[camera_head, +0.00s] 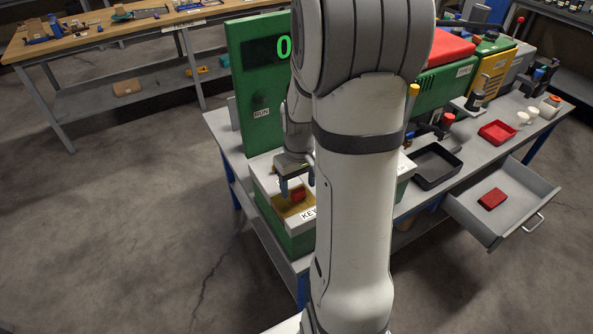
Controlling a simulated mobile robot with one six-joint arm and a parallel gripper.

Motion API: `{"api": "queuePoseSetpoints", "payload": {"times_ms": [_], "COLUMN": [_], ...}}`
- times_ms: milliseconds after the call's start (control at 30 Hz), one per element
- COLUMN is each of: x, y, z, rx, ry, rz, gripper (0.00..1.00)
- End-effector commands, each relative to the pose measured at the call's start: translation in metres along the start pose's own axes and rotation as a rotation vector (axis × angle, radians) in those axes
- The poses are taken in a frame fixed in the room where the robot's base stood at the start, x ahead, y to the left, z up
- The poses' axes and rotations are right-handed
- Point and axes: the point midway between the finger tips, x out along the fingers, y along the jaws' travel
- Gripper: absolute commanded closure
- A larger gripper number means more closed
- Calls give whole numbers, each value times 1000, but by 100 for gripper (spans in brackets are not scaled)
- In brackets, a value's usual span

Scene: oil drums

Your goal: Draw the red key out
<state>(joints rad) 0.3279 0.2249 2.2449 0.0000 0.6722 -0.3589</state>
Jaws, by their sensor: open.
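The red key (299,195) is a small red piece in a yellowish-brown recess on top of a green and white box (272,212) labelled "KEY". My gripper (297,184) points down just above the key. Its jaws are open, with one finger at the left of the key and the other at the right. I cannot tell whether the fingers touch the key. My own arm stands in front and hides the right part of the box.
A green panel (258,80) showing "0" rises behind the box. At right are a black tray (458,161), a red tray (497,143) and an open drawer (520,190) holding a red block (492,199). A wooden workbench (110,32) stands behind at left.

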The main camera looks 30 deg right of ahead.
Motion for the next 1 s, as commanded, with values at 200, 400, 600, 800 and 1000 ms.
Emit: {"api": "queuePoseSetpoints", "payload": {"times_ms": [200, 400, 600, 800, 1000], "x": [22, 26, 26, 26, 26], "y": [0, -1, -1, -1, -1], "z": [0, 0, 0, 0, 0], "rx": [0, -1, -1, -1, -2], "ry": [-2, 1, 1, 1, 1], "rz": [-1, 0, 0, 0, 0], "gripper": [38, 38, 43, 59, 76]}}
